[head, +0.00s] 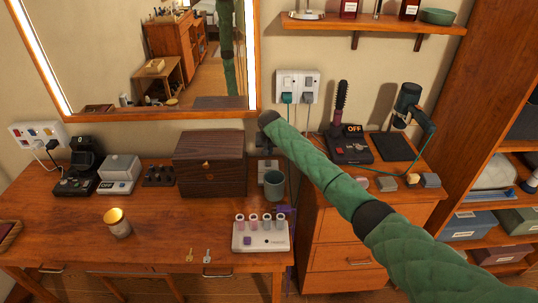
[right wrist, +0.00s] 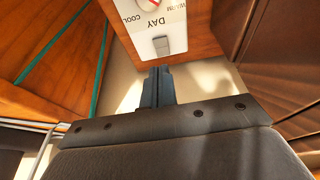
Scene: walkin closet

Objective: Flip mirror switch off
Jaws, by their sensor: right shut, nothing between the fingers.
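The mirror (head: 150,50) hangs on the wall in a wooden frame, with bright white light strips (head: 45,62) along its sides. In the right wrist view a white control panel (right wrist: 138,30) sits in wood, with a dial marked COOL, DAY and WARM. A small grey switch (right wrist: 161,46) is at the panel's near end. My right gripper (right wrist: 158,85) is shut and empty, its fingertips just short of the panel's near edge, pointing toward the switch. I cannot tell whether they touch. In the head view my right arm reaches to the mirror's lower right corner; its fingers are hard to make out.
A dark wooden box (head: 210,165) stands on the vanity below the mirror. Wall outlets (head: 297,86) and a shelf (head: 370,27) are to the right.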

